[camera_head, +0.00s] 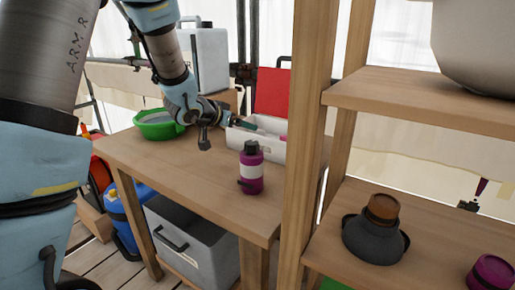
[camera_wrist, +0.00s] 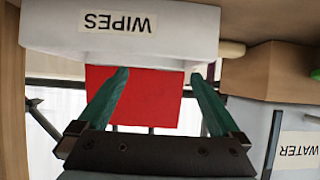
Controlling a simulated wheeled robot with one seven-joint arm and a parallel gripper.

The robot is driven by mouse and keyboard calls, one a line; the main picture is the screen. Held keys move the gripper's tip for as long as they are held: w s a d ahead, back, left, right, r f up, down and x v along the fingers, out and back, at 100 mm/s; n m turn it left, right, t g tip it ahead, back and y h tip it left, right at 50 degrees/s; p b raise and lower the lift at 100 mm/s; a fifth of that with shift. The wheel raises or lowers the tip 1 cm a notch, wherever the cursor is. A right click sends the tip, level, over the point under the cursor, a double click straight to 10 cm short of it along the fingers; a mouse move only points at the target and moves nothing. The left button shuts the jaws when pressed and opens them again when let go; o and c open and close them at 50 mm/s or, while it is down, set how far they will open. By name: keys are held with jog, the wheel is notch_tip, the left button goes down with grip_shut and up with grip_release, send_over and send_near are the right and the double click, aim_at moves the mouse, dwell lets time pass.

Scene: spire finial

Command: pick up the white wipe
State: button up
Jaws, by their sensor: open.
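A white box (camera_wrist: 118,40) labelled WIPES shows upside down at the top of the wrist view. In the head view the same white box (camera_head: 262,145) stands on the wooden table behind the purple bottle. No separate white wipe can be made out; the inside of the box is mostly hidden. My gripper (camera_wrist: 160,74) is open, with its two green fingers apart and nothing visible between them. Its fingertips are at the rim of the box; I cannot tell whether they touch it. In the head view my gripper (camera_head: 253,127) is partly hidden by its wrist.
A purple bottle (camera_head: 251,172) stands on the wooden table (camera_head: 185,185) in front of the box. A green bowl (camera_head: 158,127) is at the table's far left. A wooden shelf post (camera_head: 308,140) rises at the right. A red panel (camera_wrist: 135,98) is behind the box.

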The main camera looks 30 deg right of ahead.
jog(key=x, duration=0.5)
jog(key=shift+s, duration=0.15)
jog(key=shift+p+x, duration=0.85)
jog(key=shift+x, duration=1.95)
jog(key=shift+a, duration=0.1)
jog(key=shift+c, duration=0.2)
jog(key=c, duration=1.2)
